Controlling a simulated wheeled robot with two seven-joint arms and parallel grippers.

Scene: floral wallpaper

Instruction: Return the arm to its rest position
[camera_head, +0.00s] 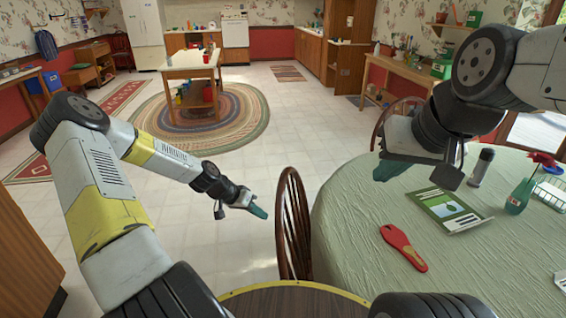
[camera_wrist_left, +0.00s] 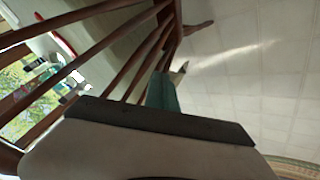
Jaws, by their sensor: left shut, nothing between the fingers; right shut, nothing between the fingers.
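My left gripper (camera_head: 257,211) hangs out over the tiled floor, just left of the wooden chair, with its teal fingertips together and nothing in them. It also shows in the left wrist view (camera_wrist_left: 163,92), close to the chair's spindles. My right gripper (camera_head: 390,168) is above the left part of the green-covered round table (camera_head: 345,240), shut and empty. Its arm comes in from the upper right. I cannot tell how high above the cloth its fingertips are.
The wooden chair (camera_head: 291,225) stands between my left gripper and the table. On the table are a red-handled tool (camera_head: 403,247), a green booklet (camera_head: 447,209), a dark cylinder (camera_head: 481,167) and a green vase (camera_head: 520,196). Open floor (camera_head: 215,255) lies around my left arm.

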